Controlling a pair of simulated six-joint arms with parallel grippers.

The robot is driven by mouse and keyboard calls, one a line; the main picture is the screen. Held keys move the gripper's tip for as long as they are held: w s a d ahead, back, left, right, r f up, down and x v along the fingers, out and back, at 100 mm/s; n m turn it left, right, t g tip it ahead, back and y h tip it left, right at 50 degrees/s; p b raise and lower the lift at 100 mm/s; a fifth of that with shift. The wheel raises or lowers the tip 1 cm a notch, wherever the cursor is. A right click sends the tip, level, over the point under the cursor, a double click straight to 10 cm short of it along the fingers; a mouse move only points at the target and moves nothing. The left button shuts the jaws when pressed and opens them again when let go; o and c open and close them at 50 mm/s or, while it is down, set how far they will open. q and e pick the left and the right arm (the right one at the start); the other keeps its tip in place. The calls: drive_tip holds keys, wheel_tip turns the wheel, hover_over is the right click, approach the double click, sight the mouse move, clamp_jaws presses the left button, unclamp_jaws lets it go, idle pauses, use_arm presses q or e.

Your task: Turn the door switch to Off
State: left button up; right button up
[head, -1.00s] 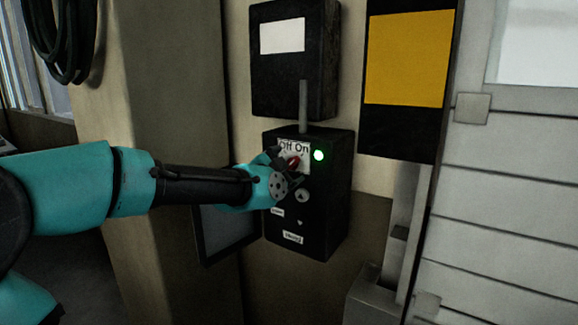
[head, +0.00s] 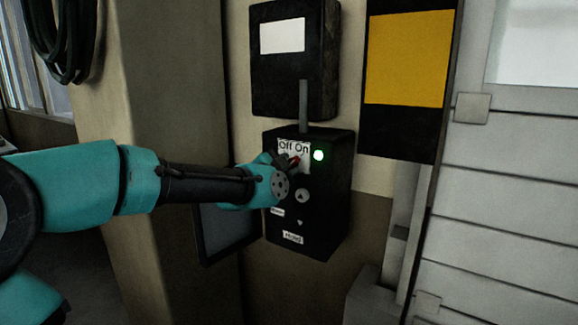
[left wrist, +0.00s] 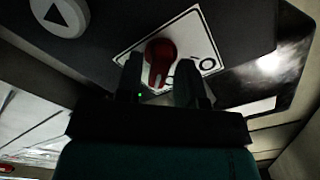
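The door switch is a red knob (head: 294,161) on a white "Off On" label (head: 285,149) at the top of a black control box (head: 325,210). My left gripper (head: 286,162) is at the knob, coming from the left, and partly covers the label. In the left wrist view the red knob (left wrist: 160,55) lies between the two fingers of my left gripper (left wrist: 161,75). The fingers are apart, one on each side of the knob; firm contact cannot be told. A green lamp (head: 319,155) glows right of the label. My right gripper is not in view.
Below the knob are round arrow buttons (head: 302,195) on the box. A black box with a white label (head: 283,36) hangs above, and a yellow and black panel (head: 408,60) is to the right. A pale slatted door (head: 510,190) fills the right side.

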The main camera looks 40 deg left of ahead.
use_arm(q)
drive_tip(key=c, duration=0.4)
drive_tip(key=n, duration=1.8)
drive_tip(key=shift+a, duration=0.25)
drive_tip(key=o, duration=1.5)
drive_tip(key=shift+c, duration=0.2)
drive_tip(key=shift+s, duration=0.1)
drive_tip(key=s+d, duration=0.1)
drive_tip(key=s, duration=0.5)
drive_tip(key=shift+s+d, duration=0.15)
drive_tip(key=shift+s, duration=0.25)
